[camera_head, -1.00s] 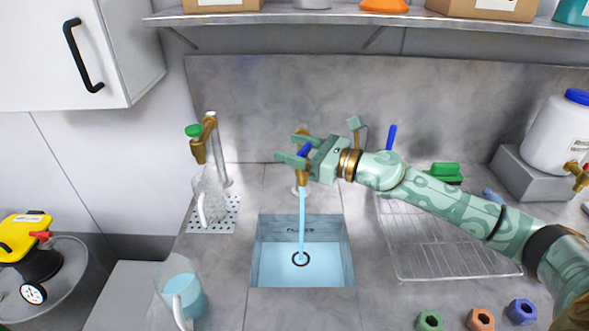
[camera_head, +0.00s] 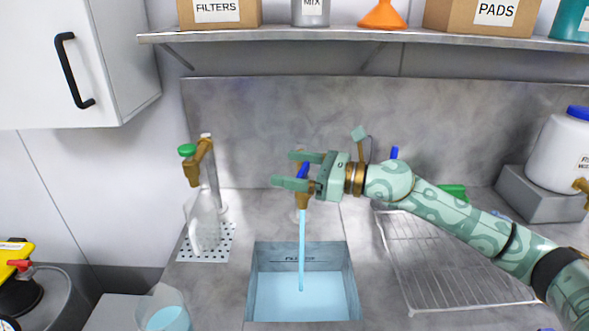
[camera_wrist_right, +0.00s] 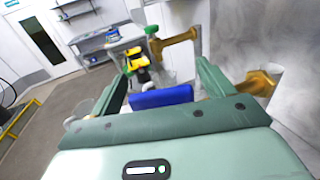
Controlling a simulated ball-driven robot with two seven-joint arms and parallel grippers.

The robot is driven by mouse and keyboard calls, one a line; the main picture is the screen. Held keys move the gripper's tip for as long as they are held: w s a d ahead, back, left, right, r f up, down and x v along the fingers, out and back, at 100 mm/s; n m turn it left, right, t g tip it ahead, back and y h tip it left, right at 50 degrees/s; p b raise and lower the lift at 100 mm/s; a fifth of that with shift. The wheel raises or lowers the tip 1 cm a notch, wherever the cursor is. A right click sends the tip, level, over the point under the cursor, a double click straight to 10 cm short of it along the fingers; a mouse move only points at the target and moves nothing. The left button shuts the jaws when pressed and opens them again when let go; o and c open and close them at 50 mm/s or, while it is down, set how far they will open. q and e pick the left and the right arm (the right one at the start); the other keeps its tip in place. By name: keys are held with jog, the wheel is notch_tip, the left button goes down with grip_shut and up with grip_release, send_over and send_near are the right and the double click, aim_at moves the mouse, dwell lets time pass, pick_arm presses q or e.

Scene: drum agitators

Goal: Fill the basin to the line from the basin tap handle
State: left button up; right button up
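The basin (camera_head: 352,285) is sunk in the counter and holds light-blue water (camera_head: 275,298). A dark fill mark (camera_head: 300,259) on its back wall is just above the water surface. A blue stream (camera_head: 302,250) runs down from the brass basin tap (camera_head: 304,200). The blue tap handle (camera_head: 303,170) is between the spread fingers of my right gripper (camera_head: 298,169). In the right wrist view the handle (camera_wrist_right: 161,97) is also between the two fingers (camera_wrist_right: 160,90), which stand apart; contact is unclear. My left gripper is not in view.
Left of the basin, a clear bottle (camera_head: 205,220) stands under a green-handled tap (camera_head: 188,151). A jug with blue liquid (camera_head: 167,318) is at the front left. A wire rack (camera_head: 450,270) lies on the right under my right arm. A shelf (camera_head: 350,41) runs above.

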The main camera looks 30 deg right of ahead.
aim_at(307, 173)
jog(key=shift+s+d+f, duration=0.15)
jog(key=shift+s+d, duration=0.05)
jog(key=shift+d, duration=0.1)
jog(key=b+v, duration=0.1)
jog(key=v, duration=0.6)
jog(key=shift+s+d+b, duration=0.2)
jog(key=shift+b, duration=0.2)
jog(key=p+v, duration=0.1)
jog(key=v, duration=0.7)
